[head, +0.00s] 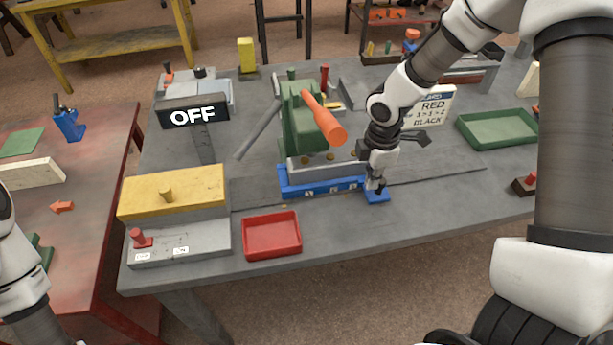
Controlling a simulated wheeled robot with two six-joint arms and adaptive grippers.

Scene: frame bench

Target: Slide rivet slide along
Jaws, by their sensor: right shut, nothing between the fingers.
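A green press with an orange handle (322,118) stands mid-bench. Below it, a long blue slide rail (325,187) with small white labels runs left to right, with a light grey bar (315,170) behind it. A small blue plate (378,198), which I take to be the slide's handle end, lies at the rail's right end. My right gripper (376,187) points down at this plate, shut with nothing between its fingers. Its fingertips are at or just above the plate; I cannot tell whether they touch. At the left edge only part of my left arm shows; its gripper is out of view.
A red tray (272,236) sits front of the rail. A green tray (497,129) and a white RED/BLACK sign (432,106) are right. The bench right of the gripper is mostly clear.

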